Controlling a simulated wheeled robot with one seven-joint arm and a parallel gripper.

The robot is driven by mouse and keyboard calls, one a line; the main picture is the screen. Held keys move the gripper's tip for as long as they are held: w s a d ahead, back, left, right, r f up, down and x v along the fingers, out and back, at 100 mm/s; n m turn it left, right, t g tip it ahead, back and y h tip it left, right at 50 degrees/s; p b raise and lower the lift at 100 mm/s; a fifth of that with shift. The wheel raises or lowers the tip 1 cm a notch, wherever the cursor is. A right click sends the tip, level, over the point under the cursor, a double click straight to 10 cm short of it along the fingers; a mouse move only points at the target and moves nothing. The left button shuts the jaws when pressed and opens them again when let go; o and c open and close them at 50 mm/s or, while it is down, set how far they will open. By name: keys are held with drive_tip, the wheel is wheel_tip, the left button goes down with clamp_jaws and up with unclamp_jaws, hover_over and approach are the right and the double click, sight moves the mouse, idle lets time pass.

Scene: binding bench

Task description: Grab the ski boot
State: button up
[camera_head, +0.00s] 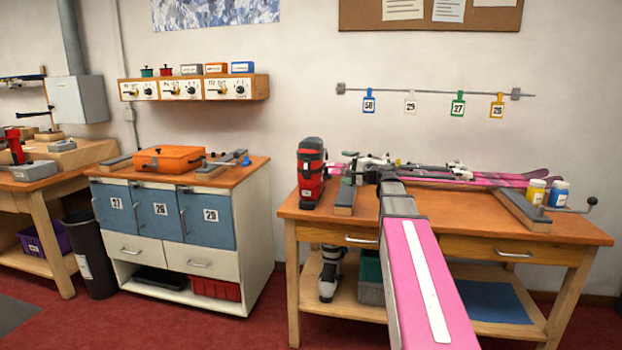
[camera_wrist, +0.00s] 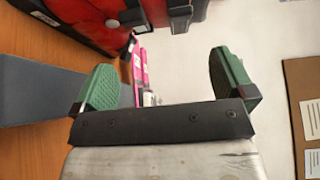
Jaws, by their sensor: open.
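The red and black ski boot (camera_head: 311,172) stands upright at the left end of the right bench (camera_head: 445,207). In the wrist view, red and black parts of the ski boot (camera_wrist: 88,22) fill the top edge, cut off by the frame. My gripper (camera_head: 352,168) is at the end of my pink arm, just right of the boot and above the bench. In the wrist view my gripper (camera_wrist: 165,84) is open, with its green finger pads wide apart and nothing between them. The boot lies beyond the pads; I see no clear contact.
A grey-topped wooden block (camera_head: 345,197) lies on the bench between boot and arm. Pink skis (camera_head: 510,180) lie along the back. Paint jars (camera_head: 536,191) stand at the right. A second, grey and black boot (camera_head: 330,272) stands on the lower shelf. A cabinet (camera_head: 250,225) stands left.

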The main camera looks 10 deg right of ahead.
sight(322, 160)
drive_tip(key=x, duration=0.9)
drive_tip(key=shift+w, duration=0.15)
drive_tip(key=c, duration=1.5)
drive_tip(key=shift+c, duration=0.2)
drive_tip(key=shift+r, duration=0.15)
